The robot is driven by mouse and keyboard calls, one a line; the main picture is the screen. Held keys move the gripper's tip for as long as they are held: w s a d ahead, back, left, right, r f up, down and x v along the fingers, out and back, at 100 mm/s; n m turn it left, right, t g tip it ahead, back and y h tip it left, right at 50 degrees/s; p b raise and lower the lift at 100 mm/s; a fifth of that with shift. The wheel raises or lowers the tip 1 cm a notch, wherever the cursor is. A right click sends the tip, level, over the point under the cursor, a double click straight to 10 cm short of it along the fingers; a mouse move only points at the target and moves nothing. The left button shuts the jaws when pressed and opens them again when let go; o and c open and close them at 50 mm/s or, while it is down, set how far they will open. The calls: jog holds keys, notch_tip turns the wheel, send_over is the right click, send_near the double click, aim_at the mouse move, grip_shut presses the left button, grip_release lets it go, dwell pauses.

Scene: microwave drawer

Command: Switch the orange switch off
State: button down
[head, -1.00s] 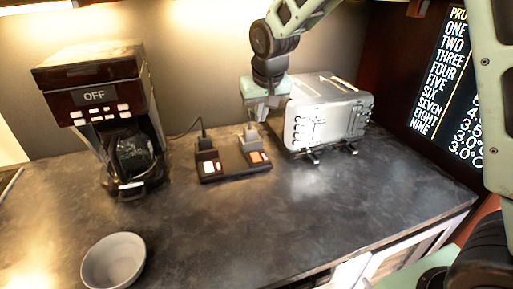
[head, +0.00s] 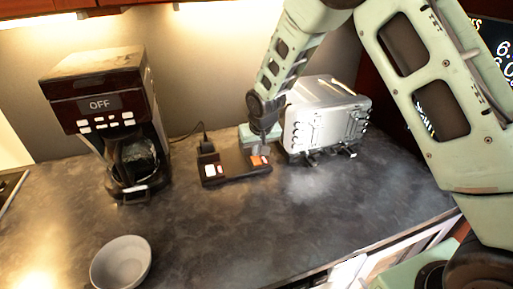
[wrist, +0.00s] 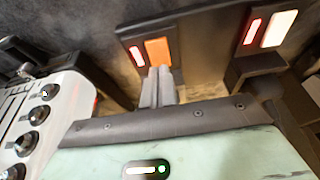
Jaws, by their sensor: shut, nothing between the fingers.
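The orange switch (wrist: 158,51) is on a black power strip (wrist: 190,35) on the counter. A lit red light (wrist: 137,56) is beside it. In the head view the orange switch (head: 258,160) is at the strip's right end. My gripper (wrist: 162,72) is shut and empty, with its fingertips right at the switch's near edge. I cannot tell whether they touch it. In the head view my gripper (head: 264,148) is just behind the switch and hides the plug area there.
A white switch (wrist: 279,28) with a red light sits on the same strip. A silver toaster (head: 325,118) stands close on the right. A coffee maker (head: 105,95) showing OFF stands left, a grey bowl (head: 121,262) in front. The counter's front middle is clear.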

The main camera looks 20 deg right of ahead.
jog(key=shift+f, duration=0.45)
jog(key=shift+w+f, duration=0.1)
jog(key=shift+f, duration=0.1)
dwell(0.3)
jog(key=shift+s+b, duration=0.35)
jog(key=shift+s, duration=0.55)
jog(key=shift+r, duration=0.1)
